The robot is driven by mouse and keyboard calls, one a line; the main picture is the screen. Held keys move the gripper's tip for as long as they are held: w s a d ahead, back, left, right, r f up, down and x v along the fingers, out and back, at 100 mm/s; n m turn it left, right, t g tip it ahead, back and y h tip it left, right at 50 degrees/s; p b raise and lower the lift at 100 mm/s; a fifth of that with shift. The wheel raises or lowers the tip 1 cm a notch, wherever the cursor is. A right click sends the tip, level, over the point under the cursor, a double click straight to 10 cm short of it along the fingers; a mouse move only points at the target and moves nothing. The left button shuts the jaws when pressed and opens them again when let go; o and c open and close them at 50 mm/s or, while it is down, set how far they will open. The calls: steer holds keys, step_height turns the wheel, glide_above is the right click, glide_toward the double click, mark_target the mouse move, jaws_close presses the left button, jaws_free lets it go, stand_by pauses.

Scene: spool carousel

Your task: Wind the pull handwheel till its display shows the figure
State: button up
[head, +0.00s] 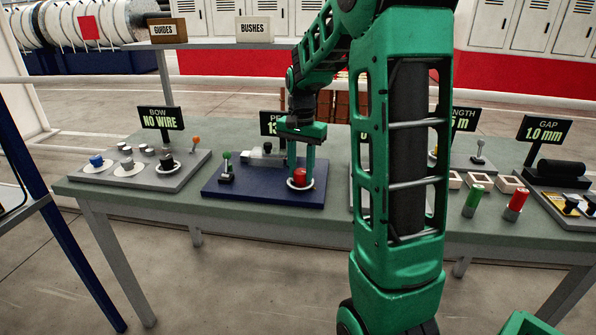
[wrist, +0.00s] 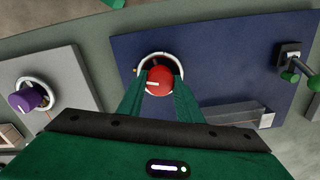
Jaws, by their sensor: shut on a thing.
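My gripper (head: 302,163) reaches down from above onto a red knob (head: 300,174) set in a white ring on a blue panel (head: 240,192). In the wrist view the two fingers close on either side of the red knob (wrist: 160,80), which has a pale mark on it. Behind the panel stands a black display (head: 269,123) with greenish figures. My arm covers most of it, so only its first letters and a figure that seems to begin with 1 show. I cannot read the full name or value.
A grey panel with a "NO WIRE" display (head: 160,119) stands left. A purple knob (wrist: 32,96) is on the neighbouring panel. A green-topped lever (head: 227,167) and a clear block (head: 262,153) share the blue panel. Red and green cylinders and a "1.0 mm" display (head: 543,131) are right.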

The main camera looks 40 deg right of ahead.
mark_target(300, 171)
steer(key=shift+w+a+r+m, duration=0.1)
steer(key=shift+m, duration=0.45)
steer(key=shift+w+r+m, duration=0.1)
steer(key=shift+m, duration=0.45)
steer(key=o, duration=1)
steer(key=shift+o, duration=0.2)
steer(key=shift+f, duration=0.1)
step_height(300, 171, up, 11)
steer(key=shift+f, duration=0.15)
